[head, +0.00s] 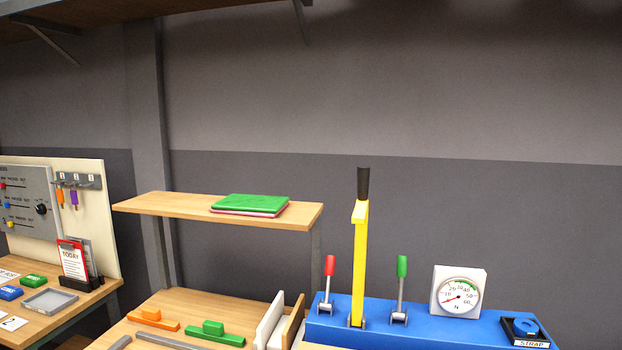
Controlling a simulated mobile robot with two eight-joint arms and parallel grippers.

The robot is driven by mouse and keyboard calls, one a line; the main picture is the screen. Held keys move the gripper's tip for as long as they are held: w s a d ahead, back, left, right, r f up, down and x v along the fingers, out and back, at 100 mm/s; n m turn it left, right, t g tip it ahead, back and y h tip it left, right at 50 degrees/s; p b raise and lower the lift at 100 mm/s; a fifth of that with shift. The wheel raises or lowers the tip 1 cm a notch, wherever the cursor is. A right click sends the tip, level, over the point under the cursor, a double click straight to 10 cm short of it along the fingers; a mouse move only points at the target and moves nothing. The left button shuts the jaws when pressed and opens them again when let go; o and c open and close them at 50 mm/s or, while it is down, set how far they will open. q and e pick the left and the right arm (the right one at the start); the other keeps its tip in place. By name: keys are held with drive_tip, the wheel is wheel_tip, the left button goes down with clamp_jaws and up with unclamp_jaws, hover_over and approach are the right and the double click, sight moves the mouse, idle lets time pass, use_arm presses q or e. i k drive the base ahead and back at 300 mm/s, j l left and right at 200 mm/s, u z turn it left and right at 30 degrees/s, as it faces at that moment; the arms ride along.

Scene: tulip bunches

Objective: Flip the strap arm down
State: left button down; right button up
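A tall yellow arm (360,262) with a black grip (363,183) at its top stands upright on the blue machine body (420,333); it looks like the strap arm. A short red-handled lever (328,280) stands to its left and a short green-handled lever (401,283) to its right, both about upright. Neither of my grippers is in view.
A white dial gauge (459,292) stands on the blue body behind the levers. A wooden shelf (150,204) holds green and red folders (250,203). Below it, the bench holds orange (153,319) and green (213,332) blocks and upright boards (270,322).

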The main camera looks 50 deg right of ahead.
sight(360, 216)
drive_tip(key=i+z, duration=0.1)
drive_tip(key=z, duration=0.35)
drive_tip(key=i+z, duration=0.15)
drive_tip(key=z, duration=0.35)
drive_tip(key=i+j+z, duration=0.1)
drive_tip(key=z, duration=0.35)
drive_tip(key=j+z, duration=0.15)
drive_tip(key=z, duration=0.35)
drive_tip(key=i+j+z, duration=0.15)
drive_tip(key=z, duration=0.3)
